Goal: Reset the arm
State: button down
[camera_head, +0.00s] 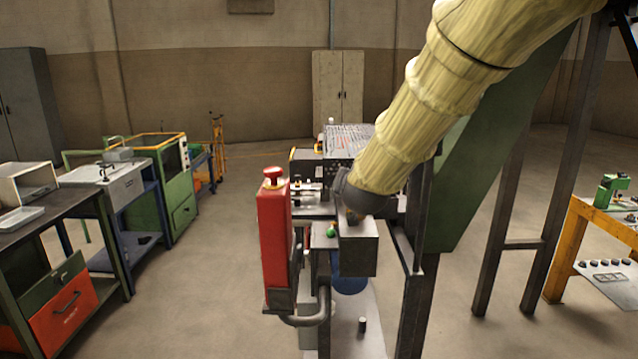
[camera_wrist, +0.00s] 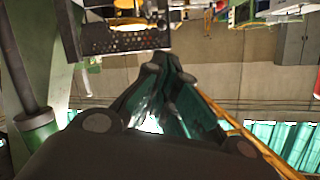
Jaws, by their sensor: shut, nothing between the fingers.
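My gripper (camera_wrist: 168,62) shows in the wrist view, its dark linked fingers drawn together near the middle of the picture. The fingers are shut with nothing between them. The wrist view is upside down, with the cabinets at the top and the green windows at the bottom. In the head view a pale yellow sleeved arm slants down from the upper right to a dark cuff. The gripper's fingers cannot be made out there.
A red control post (camera_head: 274,245) with a red button stands close beside a grey box (camera_head: 357,250). A green sloping structure (camera_head: 455,190) on dark legs is at right. Workbenches (camera_head: 70,225) line the left; a yellow-framed table (camera_head: 575,235) stands far right.

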jog(key=s+d+f+g, duration=0.2)
jog(key=s+f, duration=0.1)
jog(key=f, duration=0.9)
jog(key=s+d+f+g, duration=0.2)
jog(key=f, duration=0.9)
jog(key=s+d+f+n+g, duration=0.1)
jog(key=s+d+f+g, duration=0.1)
jog(key=s+f, duration=0.6)
jog(key=s+d+f+n+g, duration=0.1)
jog(key=s+d+f, duration=0.3)
jog(key=f, duration=0.8)
jog(key=s+d+f+g, duration=0.1)
jog(key=s+f, duration=0.5)
jog(key=s, duration=0.6)
jog(key=s+d+f+n+g, duration=0.1)
jog(key=s+f+g, duration=0.3)
jog(key=s, duration=0.9)
jog(key=s+d+f+g, duration=0.2)
jog(key=s+f, duration=0.8)
jog(key=s, duration=0.3)
jog(key=shift+s+d+g+h, duration=0.25)
jog(key=shift+d+g+h, duration=0.15)
